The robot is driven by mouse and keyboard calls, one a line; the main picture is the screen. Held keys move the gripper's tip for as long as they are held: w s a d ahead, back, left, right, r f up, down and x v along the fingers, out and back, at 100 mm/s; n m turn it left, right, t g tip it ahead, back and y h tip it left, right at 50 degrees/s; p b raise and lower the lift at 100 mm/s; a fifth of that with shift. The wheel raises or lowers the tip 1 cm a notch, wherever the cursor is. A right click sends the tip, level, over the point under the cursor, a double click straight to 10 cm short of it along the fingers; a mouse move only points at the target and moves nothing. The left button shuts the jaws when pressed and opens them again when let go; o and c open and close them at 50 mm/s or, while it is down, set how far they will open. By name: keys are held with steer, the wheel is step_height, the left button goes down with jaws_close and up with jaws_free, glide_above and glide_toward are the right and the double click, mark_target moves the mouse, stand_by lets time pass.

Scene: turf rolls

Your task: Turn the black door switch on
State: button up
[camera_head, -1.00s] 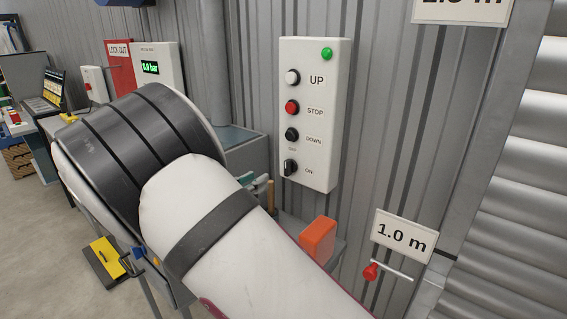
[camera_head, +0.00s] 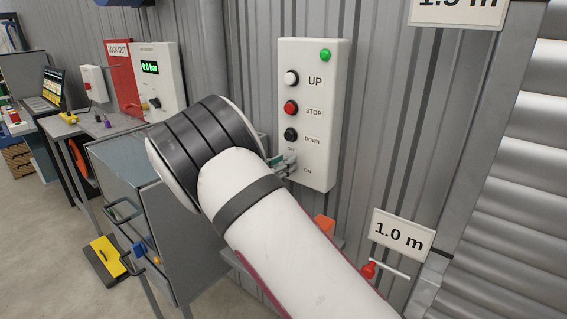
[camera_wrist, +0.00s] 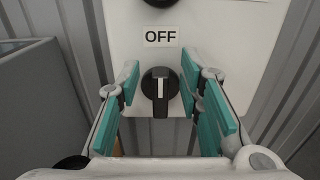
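The white control box (camera_head: 318,120) is fixed to the corrugated wall, with UP, STOP and DOWN buttons and OFF and ON labels below them. The black door switch (camera_wrist: 160,88) shows in the wrist view below the OFF label, its white mark standing upright toward OFF. My gripper (camera_wrist: 160,95) is open, with one teal-padded finger on each side of the knob. A narrow gap shows on the left; on the right the finger is very close, and I cannot tell whether it touches. In the head view my gripper (camera_head: 284,163) hides the knob.
A green lamp (camera_head: 325,55) is lit at the top of the box. An orange box (camera_head: 325,224) sits below it, partly behind my arm. A 1.0 m sign (camera_head: 402,234) and red-handled lever (camera_head: 370,269) are at right. A grey cabinet (camera_head: 185,225) stands at left.

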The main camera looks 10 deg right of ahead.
mark_target(298, 168)
steer(key=shift+w+d, duration=0.1)
steer(key=shift+d, duration=0.05)
steer(key=shift+c, duration=0.5)
jaws_close()
steer(key=shift+s+d+f+m+p, duration=0.1)
steer(key=shift+s+d+f+m, duration=0.25)
steer(key=shift+m, duration=2.65)
steer(key=shift+s+d+f+m+p, duration=0.25)
steer(key=shift+f+m, duration=0.25)
steer(key=shift+m, duration=2.5)
steer(key=shift+s+d+f+m, duration=0.2)
steer(key=shift+s+f+m, duration=0.2)
steer(key=shift+m, duration=2.6)
